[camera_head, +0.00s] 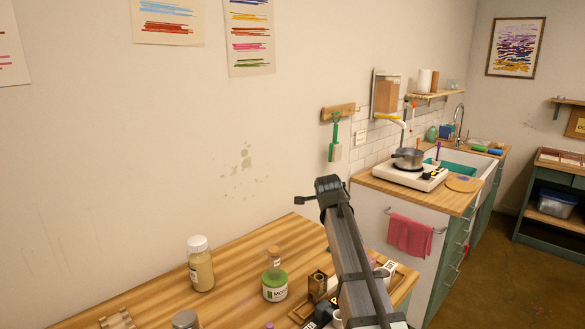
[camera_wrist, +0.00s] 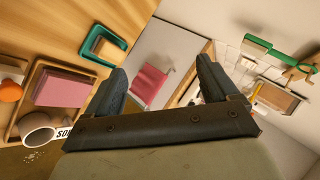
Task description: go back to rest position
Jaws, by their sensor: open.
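My gripper (camera_wrist: 162,68) is open in the wrist view, with its two dark fingers apart and nothing between them. Beyond the gap I see a pink towel (camera_wrist: 150,84) hanging on a pale cabinet front, well away from the fingers. In the head view my arm rises from the lower right over the wooden table (camera_head: 140,297). Its dark end is above the tabletop and touches nothing that I can see. The fingers are not clear in that view.
A jar of beige powder (camera_head: 201,270), a green-labelled jar (camera_head: 274,284) and small items stand on the table near my arm. A pot (camera_head: 407,157) sits on a hob behind. The wrist view shows a green-edged item (camera_wrist: 104,46) and a pink block (camera_wrist: 62,88).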

